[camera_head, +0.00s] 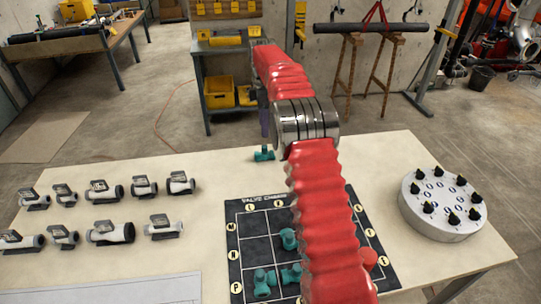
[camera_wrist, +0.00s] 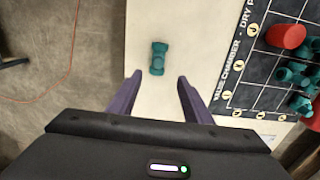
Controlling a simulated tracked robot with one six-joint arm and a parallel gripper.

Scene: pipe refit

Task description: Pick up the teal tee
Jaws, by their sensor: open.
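A teal tee (camera_head: 264,153) lies alone on the pale tabletop, near its far edge and beyond the dark board. In the wrist view the tee (camera_wrist: 158,58) lies ahead of and roughly midway between my fingertips. My gripper (camera_wrist: 159,76) is open, with its two purple fingers apart and nothing between them. In the head view only a purple part of my gripper (camera_head: 264,118) shows, just above the tee. Other teal fittings (camera_head: 288,239) sit on the board's grid. My arm hides part of the board.
The dark grid board (camera_head: 248,222) carries a red piece (camera_wrist: 287,36) too. A round white dial block (camera_head: 440,215) with black knobs stands at right. Several grey valves (camera_head: 105,190) stand in two rows at left. The tabletop around the lone tee is clear.

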